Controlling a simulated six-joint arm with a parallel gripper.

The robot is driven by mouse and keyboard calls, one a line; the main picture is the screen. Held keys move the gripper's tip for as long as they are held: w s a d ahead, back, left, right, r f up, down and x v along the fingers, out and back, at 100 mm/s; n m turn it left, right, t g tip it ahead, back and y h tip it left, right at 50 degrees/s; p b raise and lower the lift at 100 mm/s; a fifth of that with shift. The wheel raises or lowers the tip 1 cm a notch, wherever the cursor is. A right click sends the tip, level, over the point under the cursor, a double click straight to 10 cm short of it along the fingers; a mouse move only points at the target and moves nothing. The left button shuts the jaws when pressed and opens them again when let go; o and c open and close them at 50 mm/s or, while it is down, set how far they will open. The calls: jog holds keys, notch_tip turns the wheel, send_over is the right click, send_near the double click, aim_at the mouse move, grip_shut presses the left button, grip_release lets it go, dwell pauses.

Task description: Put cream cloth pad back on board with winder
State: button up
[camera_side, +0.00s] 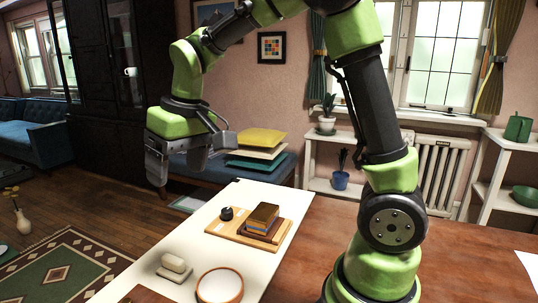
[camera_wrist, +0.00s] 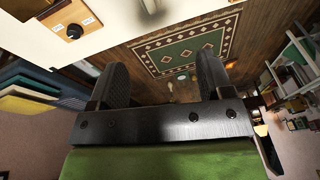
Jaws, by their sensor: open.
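A wooden board (camera_side: 225,233) lies on the pale table, with a small black winder (camera_side: 227,213) at its left and a brown block stack beside it. The board (camera_wrist: 92,42) and winder (camera_wrist: 74,31) also show at the upper left of the wrist view. A cream, rounded pad-like thing (camera_side: 173,263) rests on a flat pale piece nearer the front; I cannot tell if it is cloth. My gripper (camera_side: 176,172) is open and empty, above and left of the board in the side view. Its two dark fingers (camera_wrist: 163,85) are spread in the wrist view.
A round white dish with an orange-brown rim (camera_side: 219,287) stands near the front of the pale table (camera_side: 215,260). The brown block stack (camera_side: 263,218) rises from the board's right side. Bare tabletop lies between board and dish.

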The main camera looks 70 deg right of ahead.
jog(key=s+a+r+m+t, duration=0.1)
jog(key=s+r+t, duration=0.1)
jog(key=s, duration=0.6)
jog(key=s+a+r+m+t+y, duration=0.1)
jog(key=s+r+t, duration=0.1)
jog(key=s, duration=0.7)
jog(key=shift+s+r, duration=0.15)
jog(key=shift+r, duration=0.35)
dwell(0.6)
